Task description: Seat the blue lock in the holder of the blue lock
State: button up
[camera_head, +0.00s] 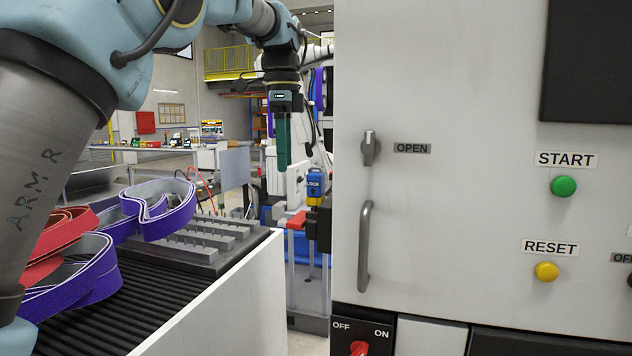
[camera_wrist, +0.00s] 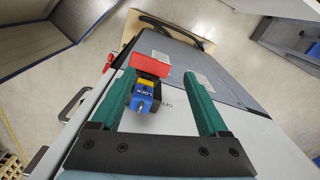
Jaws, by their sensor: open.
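The blue lock (camera_head: 315,187), marked LOCK, shows in the head view right of my gripper (camera_head: 283,163) and lower than its fingertips in the picture. A yellow part shows just below the lock. In the wrist view the blue lock (camera_wrist: 144,97) appears between the green fingers of my gripper (camera_wrist: 158,75), close to the left finger. The fingers are apart and not closed on it. A red block (camera_wrist: 151,65) lies just beyond the lock and its yellow part. I cannot tell for certain which part is the lock's holder.
A large white cabinet (camera_head: 450,220) with a handle and buttons fills the right of the head view. A conveyor (camera_head: 150,300) with purple belts (camera_head: 165,210) and red belts (camera_head: 62,235) stands at left. A narrow gap of floor lies between them.

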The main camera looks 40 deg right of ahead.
jog(key=s+d+r+m, duration=0.1)
jog(key=s, duration=0.1)
jog(key=s+d+r+m, duration=0.2)
jog(key=s, duration=0.1)
jog(key=shift+s+d, duration=0.35)
send_over(316, 192)
jog(key=w+d, duration=0.2)
notch_tip(316, 192, down, 4)
jog(key=shift+s+a+f, duration=0.1)
jog(key=shift+s+f, duration=0.05)
jog(key=shift+f, duration=0.1)
jog(key=shift+s+a+f+p, duration=0.15)
jog(key=shift+f+p, duration=0.5)
jog(key=shift+f, duration=0.85)
jog(key=shift+a+f+p, duration=0.2)
jog(key=shift+f+p, duration=0.45)
jog(key=shift+f, duration=0.8)
jog(key=shift+c, duration=0.4)
grip_shut()
